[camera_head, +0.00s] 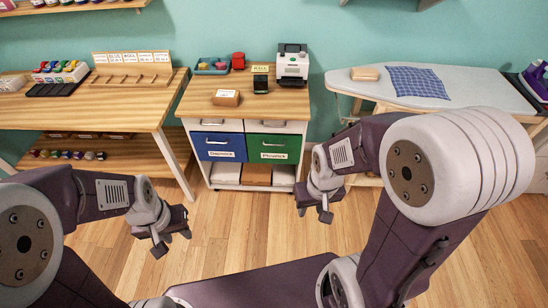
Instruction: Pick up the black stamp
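A small black block that looks like the black stamp (261,85) sits on the wooden top of the small cabinet (285,101), just in front of a small green-labelled sign (260,69). My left gripper (172,242) hangs over the floor at the lower left, in front of the left table. It looks open and empty. My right gripper (314,213) hangs over the floor in front of the cabinet's right side. It also looks open and empty. Both grippers are well short of the cabinet top and apart from the stamp.
On the cabinet top are a brown box (226,98), a blue tray (211,66), a red object (238,61) and a white label printer (292,65). A wooden table (110,110) stands left, an ironing board (480,97) right. Wooden floor lies clear before the cabinet.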

